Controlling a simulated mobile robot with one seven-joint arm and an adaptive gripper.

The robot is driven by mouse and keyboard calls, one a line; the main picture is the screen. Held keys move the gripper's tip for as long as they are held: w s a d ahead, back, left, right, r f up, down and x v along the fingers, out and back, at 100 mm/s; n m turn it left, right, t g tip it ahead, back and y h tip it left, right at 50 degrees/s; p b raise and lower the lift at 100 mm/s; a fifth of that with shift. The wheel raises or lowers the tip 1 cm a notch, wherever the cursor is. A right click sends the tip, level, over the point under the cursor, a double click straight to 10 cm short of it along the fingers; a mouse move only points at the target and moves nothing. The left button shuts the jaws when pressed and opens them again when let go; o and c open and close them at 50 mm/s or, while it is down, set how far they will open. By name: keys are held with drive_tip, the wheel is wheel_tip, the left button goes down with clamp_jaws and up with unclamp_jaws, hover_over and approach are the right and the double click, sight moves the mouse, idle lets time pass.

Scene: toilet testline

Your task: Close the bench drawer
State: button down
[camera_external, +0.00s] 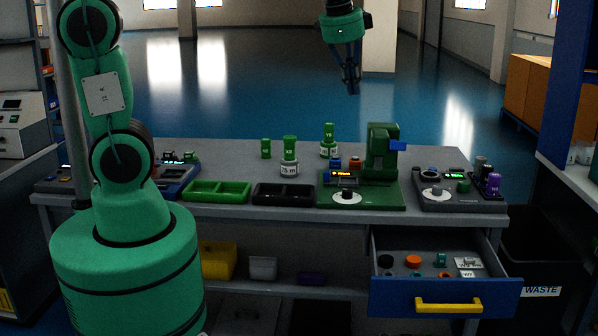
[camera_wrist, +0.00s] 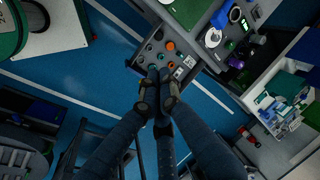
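The bench drawer (camera_external: 445,291) is pulled out below the right end of the bench, with a blue front and a yellow handle (camera_external: 448,304). It holds several small parts, among them black and orange round pieces and white labelled cards. In the wrist view the open drawer (camera_wrist: 144,61) lies below the fingertips, which partly cover it. My gripper (camera_external: 351,91) hangs pointing down, high above the bench in the picture and apart from the drawer. Its fingers (camera_wrist: 158,72) look close together, with nothing seen between them.
The grey bench top (camera_external: 240,162) carries green and black trays, green-capped weights, a green machine (camera_external: 383,150) and a dial device (camera_external: 440,190). A black waste bin (camera_external: 540,255) stands right of the drawer. Blue floor lies open behind the bench.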

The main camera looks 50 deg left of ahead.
drive_tip(key=w+d+f+m, duration=0.2)
drive_tip(key=w+d+f, duration=0.2)
drive_tip(key=d, duration=0.2)
drive_tip(key=w+d+f+m, duration=0.3)
drive_tip(key=d+f, duration=0.1)
drive_tip(key=d, duration=0.3)
drive_tip(key=m+g+y+p, duration=0.1)
drive_tip(key=m+y, duration=0.1)
drive_tip(key=m, duration=0.6)
hover_over(475, 310)
drive_tip(key=s+a, duration=0.3)
drive_tip(key=s, duration=0.1)
wheel_tip(475, 310, down, 21)
drive_tip(key=s+d+f+m, duration=0.3)
drive_tip(key=d+f, duration=0.6)
drive_tip(key=f, duration=0.3)
drive_tip(key=shift+s+m+p, duration=0.3)
drive_tip(key=shift+s+p, duration=0.1)
drive_tip(key=shift+f, duration=0.1)
drive_tip(key=w+a+f, duration=0.1)
drive_tip(key=f, duration=0.2)
drive_tip(key=w+a+f+b, duration=0.1)
drive_tip(key=w+a+f, duration=0.1)
drive_tip(key=f, duration=0.1)
drive_tip(key=w+a+f+b, duration=0.1)
drive_tip(key=a+f, duration=0.1)
drive_tip(key=f, duration=0.2)
drive_tip(key=shift+w+f, duration=0.1)
drive_tip(key=shift+w, duration=0.3)
